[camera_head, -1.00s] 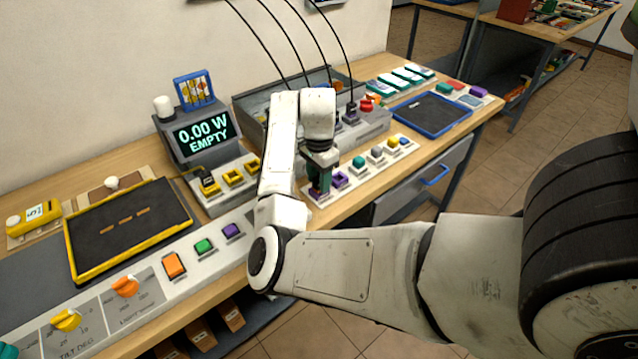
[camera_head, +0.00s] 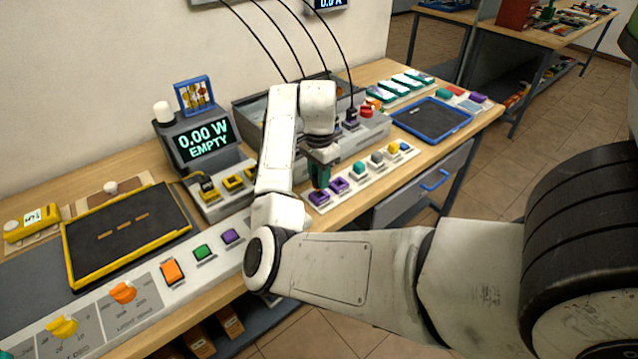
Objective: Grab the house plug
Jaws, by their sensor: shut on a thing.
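My gripper (camera_head: 320,179) is at the left end of the white strip (camera_head: 363,172) along the bench's front edge. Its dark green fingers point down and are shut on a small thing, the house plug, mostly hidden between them. The fingertips are just above the leftmost purple socket (camera_head: 319,198), whose opening now shows. A second purple socket (camera_head: 340,185) is close on the right. My arm hides part of the bench behind.
A grey console (camera_head: 200,146) reads "0.00 W EMPTY". A grey box (camera_head: 372,131) with black-cabled plugs stands behind the strip. Further right are colored blocks (camera_head: 377,158) on the strip and a blue-rimmed tray (camera_head: 462,125). A yellow-rimmed tray (camera_head: 70,262) lies left.

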